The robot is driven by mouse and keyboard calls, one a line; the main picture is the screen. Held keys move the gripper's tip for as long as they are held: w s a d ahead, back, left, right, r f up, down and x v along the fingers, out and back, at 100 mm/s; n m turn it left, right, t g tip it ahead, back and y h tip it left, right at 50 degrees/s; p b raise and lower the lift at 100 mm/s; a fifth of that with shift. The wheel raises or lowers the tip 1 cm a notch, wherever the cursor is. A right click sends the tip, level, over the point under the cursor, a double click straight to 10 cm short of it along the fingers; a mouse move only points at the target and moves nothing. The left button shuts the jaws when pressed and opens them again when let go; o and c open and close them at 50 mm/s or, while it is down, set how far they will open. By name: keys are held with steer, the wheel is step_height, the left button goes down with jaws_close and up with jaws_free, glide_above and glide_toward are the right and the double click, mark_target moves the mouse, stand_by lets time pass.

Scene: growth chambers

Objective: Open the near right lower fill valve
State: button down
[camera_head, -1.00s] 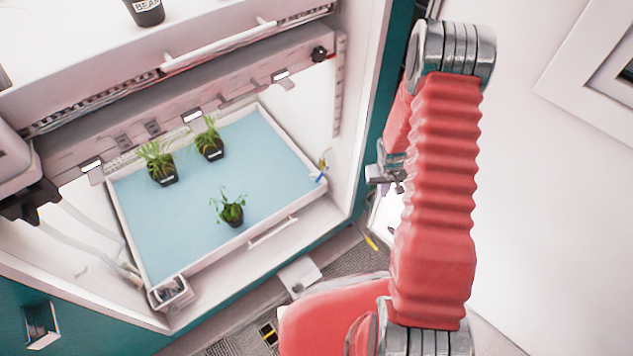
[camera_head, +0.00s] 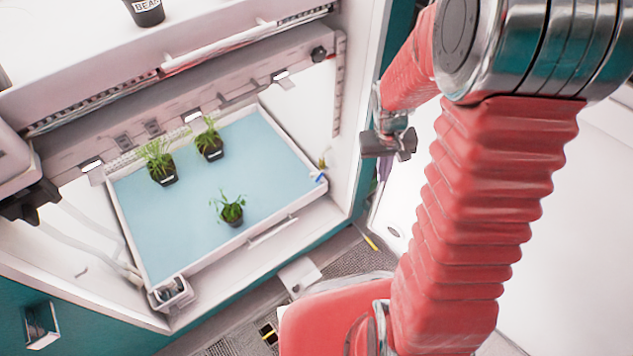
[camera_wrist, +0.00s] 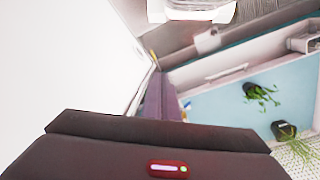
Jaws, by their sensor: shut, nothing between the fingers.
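A small fitting, yellow with a blue part (camera_head: 321,170), sits at the right corner of the tray in the lower chamber; I take it for the fill valve. It is too small to tell its handle's position. My gripper (camera_head: 384,168) is shut and empty, right of this fitting and outside the chamber's right edge, apart from it. In the wrist view, my gripper's shut purple-grey fingers (camera_wrist: 162,88) point toward the white chamber edge. A small part of the fitting (camera_wrist: 186,108) shows just right of them; the rest is hidden.
The white-rimmed tray (camera_head: 258,247) has a blue surface bearing three potted plants. The chamber's right frame (camera_head: 366,110) stands between my gripper and the tray. A white box-like fitting (camera_head: 170,293) sits at the tray's front left corner. A bean pot (camera_head: 147,12) stands above.

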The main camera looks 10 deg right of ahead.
steer(key=s+a+r+t, duration=0.2)
steer(key=s+a+r, duration=0.2)
steer(key=r, duration=0.4)
steer(key=s+a+r+n+t, duration=0.1)
steer(key=s+a+r, duration=0.3)
steer(key=r, duration=0.4)
steer(key=s+a+r+t+y, duration=0.1)
steer(key=s+a+r, duration=0.3)
steer(key=r, duration=0.4)
steer(key=shift+s+r+n+t, duration=0.4)
steer(key=shift+s+t, duration=0.05)
steer(key=shift+t, duration=0.45)
steer(key=shift+s, duration=0.1)
